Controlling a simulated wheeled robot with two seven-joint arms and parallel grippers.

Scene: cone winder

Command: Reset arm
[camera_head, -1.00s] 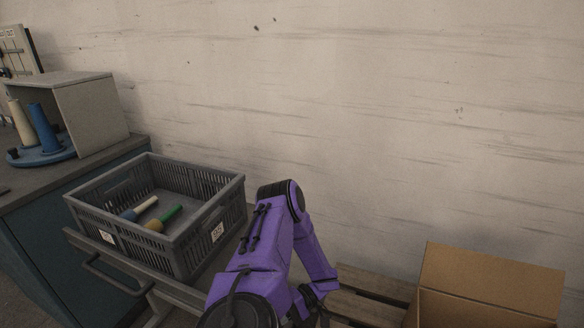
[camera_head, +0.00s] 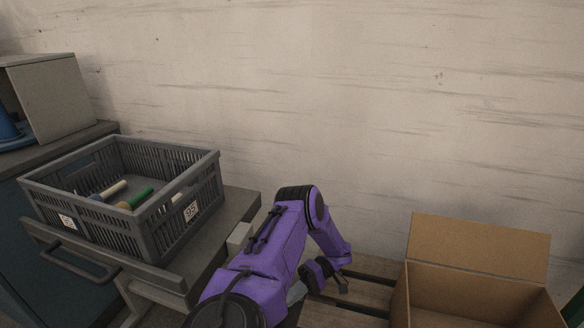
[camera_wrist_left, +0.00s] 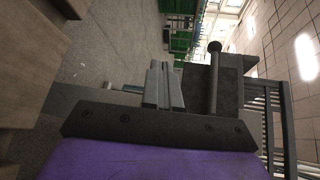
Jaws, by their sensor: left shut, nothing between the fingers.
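My left arm is purple and reaches in from the bottom of the head view, bent at the elbow, between the grey crate and the cardboard box. My left gripper (camera_wrist_left: 165,88) shows in the left wrist view with its two grey fingers together and nothing between them. In the head view its fingers are hard to make out behind the arm's end. My right gripper is not in view.
A grey slatted crate (camera_head: 200,205) with several thread cones stands on a ledge at left. An open cardboard box (camera_head: 480,292) stands at right by wooden slats (camera_head: 342,309). A grey cabinet (camera_head: 55,95) stands far left. The pale wall is behind.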

